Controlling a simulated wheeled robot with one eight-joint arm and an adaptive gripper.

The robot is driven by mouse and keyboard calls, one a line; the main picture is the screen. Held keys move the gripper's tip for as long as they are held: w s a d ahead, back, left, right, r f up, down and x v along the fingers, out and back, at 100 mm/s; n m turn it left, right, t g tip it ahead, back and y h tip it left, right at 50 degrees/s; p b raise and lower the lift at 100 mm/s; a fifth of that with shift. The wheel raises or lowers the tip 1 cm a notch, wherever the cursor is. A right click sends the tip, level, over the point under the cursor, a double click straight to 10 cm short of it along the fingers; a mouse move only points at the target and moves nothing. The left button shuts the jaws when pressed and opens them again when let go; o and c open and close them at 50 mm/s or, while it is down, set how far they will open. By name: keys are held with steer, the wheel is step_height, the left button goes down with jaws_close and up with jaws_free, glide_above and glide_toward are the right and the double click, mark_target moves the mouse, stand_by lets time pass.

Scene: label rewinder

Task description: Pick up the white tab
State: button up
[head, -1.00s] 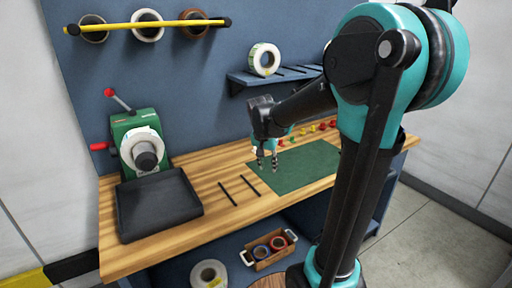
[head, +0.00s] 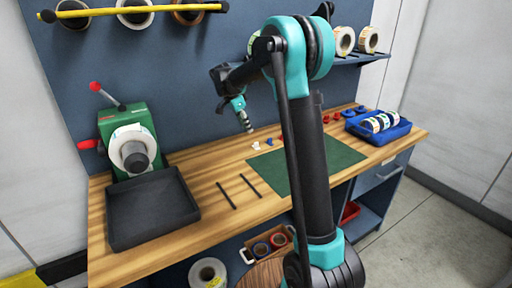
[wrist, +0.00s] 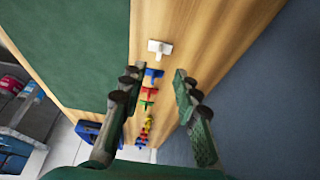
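The white tab (head: 256,146) lies on the wooden bench behind the green mat, and a blue tab (head: 269,141) lies just right of it. In the wrist view the white tab (wrist: 160,48) lies on bare wood, beyond my fingertips and about centred between them. My gripper (head: 248,127) hangs tilted above and slightly left of the white tab, apart from it. In the wrist view my gripper (wrist: 157,73) is open and empty, with the blue tab (wrist: 153,74) showing below between its fingers.
Several coloured tabs run in a row past the blue one (wrist: 148,105). The green mat (head: 310,165) lies in front. A blue bin (head: 395,132) of rolls stands at the right. The rewinder (head: 130,145) and black tray (head: 150,210) are at left. The blue back panel rises close behind.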

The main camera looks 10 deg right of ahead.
glide_above(256, 145)
steer(key=a, duration=0.3)
steer(key=f, duration=0.4)
steer(key=shift+s+d+f, duration=0.15)
steer(key=shift+s+f, duration=0.15)
steer(key=shift+f, duration=0.1)
steer(key=shift+d+x, duration=0.15)
steer(key=shift+x, duration=1.15)
steer(key=shift+d+x, duration=0.1)
steer(key=shift+x, duration=1.2)
steer(key=shift+w+r, duration=0.1)
jaws_close()
